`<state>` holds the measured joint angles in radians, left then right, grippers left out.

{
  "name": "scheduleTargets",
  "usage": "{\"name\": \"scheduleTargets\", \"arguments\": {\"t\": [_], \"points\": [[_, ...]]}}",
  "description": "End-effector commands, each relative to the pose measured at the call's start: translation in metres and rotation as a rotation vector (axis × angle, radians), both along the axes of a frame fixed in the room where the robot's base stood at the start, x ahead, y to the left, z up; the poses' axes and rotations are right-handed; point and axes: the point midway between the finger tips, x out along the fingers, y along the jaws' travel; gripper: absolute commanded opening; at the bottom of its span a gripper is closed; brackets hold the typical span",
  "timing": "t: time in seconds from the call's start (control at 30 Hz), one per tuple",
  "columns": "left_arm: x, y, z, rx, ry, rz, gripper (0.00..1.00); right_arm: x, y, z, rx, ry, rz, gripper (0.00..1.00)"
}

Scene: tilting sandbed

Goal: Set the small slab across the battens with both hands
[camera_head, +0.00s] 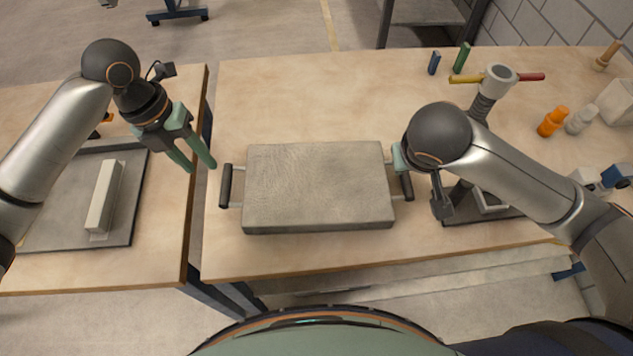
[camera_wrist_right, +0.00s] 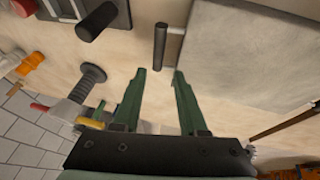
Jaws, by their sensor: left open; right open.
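The grey slab (camera_head: 318,185) lies flat on the wooden table, with a black bar handle at each end. My left gripper (camera_head: 202,168) is open and empty, above and just beyond the left handle (camera_head: 225,186), not touching it. My right gripper is mostly hidden behind its arm in the head view, at the slab's right end. In the right wrist view my right gripper (camera_wrist_right: 159,73) is open, its fingertips short of the right handle (camera_wrist_right: 160,46), which lines up with the gap. One pale batten-like bar (camera_head: 104,196) lies on a dark tray at the left.
The dark tray (camera_head: 127,233) sits on a separate left table, across a narrow gap. A post with coloured arms (camera_head: 497,78), orange bottle (camera_head: 552,121) and small blocks stand right and behind. The table behind the slab is clear.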

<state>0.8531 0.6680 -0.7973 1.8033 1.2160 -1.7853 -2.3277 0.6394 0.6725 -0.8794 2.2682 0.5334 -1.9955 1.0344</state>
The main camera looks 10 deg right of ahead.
Motion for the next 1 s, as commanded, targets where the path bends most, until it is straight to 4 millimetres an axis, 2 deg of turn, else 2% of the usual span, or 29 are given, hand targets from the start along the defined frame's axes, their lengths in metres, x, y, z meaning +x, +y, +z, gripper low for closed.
{"name": "scheduleTargets", "arguments": {"t": [0.33,0.5,0.7,0.83,1.0], "points": [[-0.001,-0.005,-0.022,-0.001,0.001,0.000,0.42,0.005,-0.006,-0.023,0.000,0.011,-0.009,0.42],[-0.002,-0.012,-0.059,-0.001,0.005,0.000,0.42,0.020,-0.015,-0.055,-0.008,0.009,-0.008,0.42],[-0.002,-0.019,-0.093,0.000,0.003,0.000,0.42,0.033,-0.022,-0.087,-0.006,0.008,-0.007,0.42],[-0.002,-0.022,-0.108,-0.001,0.002,0.001,0.42,0.039,-0.024,-0.101,-0.005,0.007,-0.006,0.42],[-0.001,-0.023,-0.118,0.000,-0.001,0.001,0.42,0.043,-0.026,-0.110,-0.005,0.005,-0.005,0.42]]}}
